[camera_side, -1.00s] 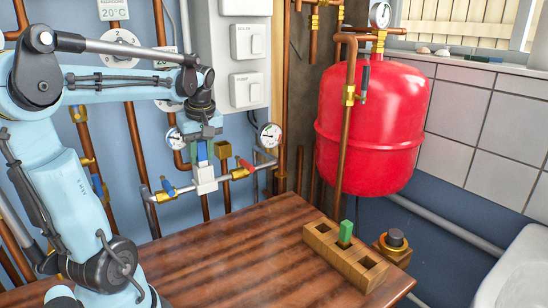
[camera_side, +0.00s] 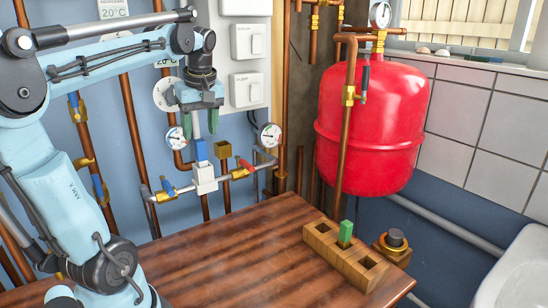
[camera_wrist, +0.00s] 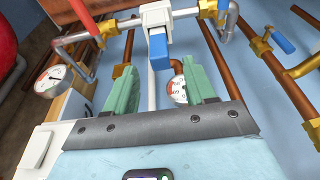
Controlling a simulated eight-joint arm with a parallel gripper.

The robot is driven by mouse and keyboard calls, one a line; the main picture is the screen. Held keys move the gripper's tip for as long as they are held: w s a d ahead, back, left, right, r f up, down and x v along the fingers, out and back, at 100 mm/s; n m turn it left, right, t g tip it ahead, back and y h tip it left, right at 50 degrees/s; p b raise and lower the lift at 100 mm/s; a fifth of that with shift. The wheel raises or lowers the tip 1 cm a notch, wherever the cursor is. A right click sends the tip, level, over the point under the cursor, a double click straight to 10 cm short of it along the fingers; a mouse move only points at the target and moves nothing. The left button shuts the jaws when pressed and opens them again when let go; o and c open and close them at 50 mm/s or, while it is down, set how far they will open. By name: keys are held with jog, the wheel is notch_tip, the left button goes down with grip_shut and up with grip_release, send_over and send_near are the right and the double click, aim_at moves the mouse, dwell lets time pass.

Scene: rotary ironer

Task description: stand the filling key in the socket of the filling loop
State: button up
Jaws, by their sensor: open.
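The blue filling key (camera_side: 200,150) stands upright in the top of the white socket block (camera_side: 204,178) of the filling loop. In the wrist view the key (camera_wrist: 157,48) shows against the white block (camera_wrist: 154,14), with its lower end hidden inside. My gripper (camera_side: 200,128) is open and empty above the key. Its green fingers are spread to either side, clear of the key. In the wrist view the gripper (camera_wrist: 162,78) has a gap between its fingers, with the key seen beyond them.
A wooden holder (camera_side: 320,241) with square holes sits on the table (camera_side: 225,255), a green peg (camera_side: 346,231) in one hole. A black knob (camera_side: 395,238) is beside it. A red tank (camera_side: 370,125) stands right.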

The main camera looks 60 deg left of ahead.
jog(key=v, duration=0.5)
jog(key=w+d+f+m+t+h, duration=0.1)
jog(key=w+d+f+m+t, duration=0.1)
jog(key=d+f+m, duration=0.6)
jog(key=w+d+f+m+t+h, duration=0.2)
jog(key=d+f+m+t, duration=0.3)
jog(key=d+f+m, duration=0.4)
jog(key=d+m, duration=0.1)
jog(key=d, duration=0.4)
jog(key=shift+d, duration=0.15)
